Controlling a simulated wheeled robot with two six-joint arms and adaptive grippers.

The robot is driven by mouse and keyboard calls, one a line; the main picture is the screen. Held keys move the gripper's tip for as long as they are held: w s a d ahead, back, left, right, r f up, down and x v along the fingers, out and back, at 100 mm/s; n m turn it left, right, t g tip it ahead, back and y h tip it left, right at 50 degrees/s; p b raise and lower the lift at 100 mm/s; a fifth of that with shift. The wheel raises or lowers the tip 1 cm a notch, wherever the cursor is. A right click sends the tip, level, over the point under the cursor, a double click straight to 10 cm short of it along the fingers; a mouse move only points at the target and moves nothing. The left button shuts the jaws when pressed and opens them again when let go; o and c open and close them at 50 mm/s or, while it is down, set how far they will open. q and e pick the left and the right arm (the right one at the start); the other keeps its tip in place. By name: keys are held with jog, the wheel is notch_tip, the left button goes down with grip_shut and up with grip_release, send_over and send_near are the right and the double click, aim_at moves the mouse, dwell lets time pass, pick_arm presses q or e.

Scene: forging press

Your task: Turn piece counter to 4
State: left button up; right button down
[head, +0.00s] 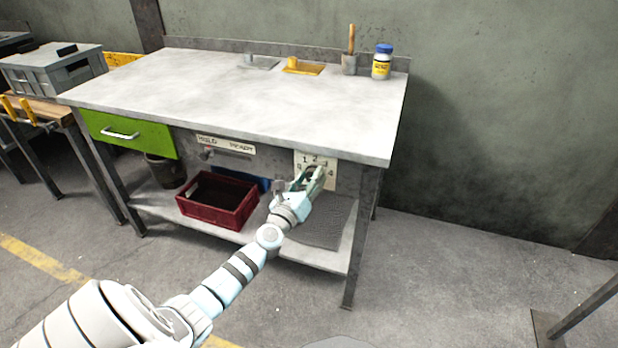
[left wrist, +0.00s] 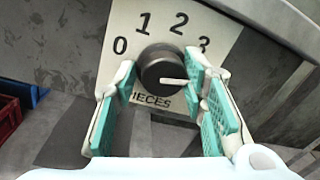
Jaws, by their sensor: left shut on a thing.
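The piece counter is a pale plate (head: 301,157) on the front of the workbench, and its numbers 0, 1, 2 and 3 show on the plate in the left wrist view (left wrist: 213,28). In the head view a 4 shows at the plate's right side. The round dark knob (left wrist: 160,68) has a white pointer line that points right and slightly down, below the 3. My left gripper (head: 313,178) is shut on the knob, with one green-padded finger on each side in the left wrist view (left wrist: 163,76). The right finger hides the plate where the pointer aims. My right gripper is not in view.
The grey workbench (head: 230,90) has its top edge just above the counter. A green drawer (head: 128,132), a lever with a label plate (head: 226,145) and a red crate (head: 217,200) lie to the left.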

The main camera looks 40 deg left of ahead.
pick_arm(q)
jog(key=shift+w+d+r+m, duration=0.1)
jog(key=shift+r+m, duration=0.15)
jog(key=shift+m, duration=0.15)
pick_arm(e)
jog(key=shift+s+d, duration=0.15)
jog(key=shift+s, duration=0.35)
pick_arm(q)
jog(key=o, duration=0.8)
jog(key=shift+o, duration=1.2)
jog(key=shift+w+d+f, duration=0.1)
jog(key=shift+d, duration=0.05)
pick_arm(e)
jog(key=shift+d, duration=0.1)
